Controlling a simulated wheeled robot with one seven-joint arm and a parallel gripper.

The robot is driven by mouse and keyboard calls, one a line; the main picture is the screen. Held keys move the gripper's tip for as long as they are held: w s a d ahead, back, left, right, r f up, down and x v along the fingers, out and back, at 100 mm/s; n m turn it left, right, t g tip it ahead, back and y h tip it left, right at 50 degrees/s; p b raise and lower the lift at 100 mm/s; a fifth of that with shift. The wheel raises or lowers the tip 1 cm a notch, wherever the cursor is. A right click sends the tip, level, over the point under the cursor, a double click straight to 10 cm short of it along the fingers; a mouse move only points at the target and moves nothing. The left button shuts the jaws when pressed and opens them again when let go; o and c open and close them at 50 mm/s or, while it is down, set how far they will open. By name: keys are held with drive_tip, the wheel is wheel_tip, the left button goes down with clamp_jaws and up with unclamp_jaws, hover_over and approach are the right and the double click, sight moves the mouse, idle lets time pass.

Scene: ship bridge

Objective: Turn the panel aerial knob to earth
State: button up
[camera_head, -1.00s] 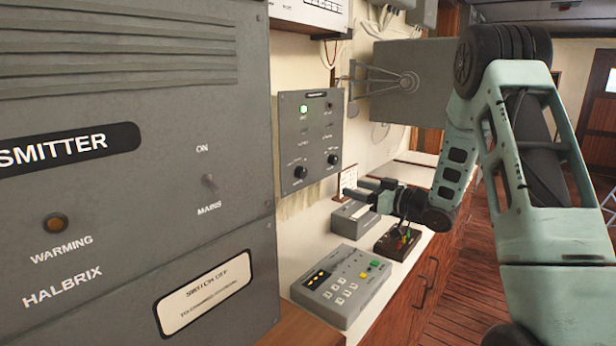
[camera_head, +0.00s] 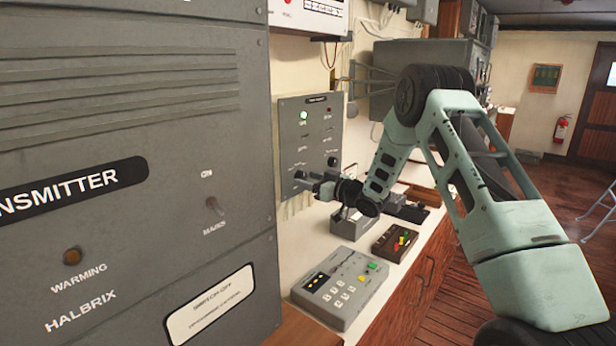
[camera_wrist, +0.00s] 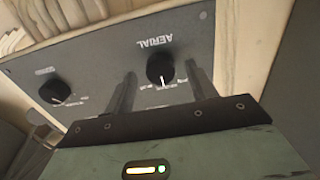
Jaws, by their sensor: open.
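The grey wall panel (camera_head: 312,128) has a lit green lamp near its top and two black knobs low on its face. In the wrist view the aerial knob (camera_wrist: 160,68), black with a white pointer line, sits below the upside-down word AERIAL. My gripper (camera_wrist: 160,82) is open, with one finger on each side of the aerial knob in that view. Whether the fingers reach around the knob or stop short of it I cannot tell. In the head view my gripper (camera_head: 306,181) is at the lower part of the panel and hides part of it.
A second black knob (camera_wrist: 55,91) is left of the aerial knob in the wrist view. A grey keypad unit (camera_head: 340,287) and a dark box with coloured parts (camera_head: 395,243) stand on the counter below. The large grey transmitter cabinet (camera_head: 130,230) fills the left.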

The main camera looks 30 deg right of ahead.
drive_tip(key=shift+w+a, duration=0.15)
drive_tip(key=shift+w, duration=0.3)
drive_tip(key=c, duration=1)
drive_tip(key=shift+f+b, duration=0.15)
drive_tip(key=shift+b, duration=0.3)
drive_tip(key=n+b, duration=0.9)
drive_tip(key=b, duration=0.4)
drive_tip(key=shift+b, duration=0.4)
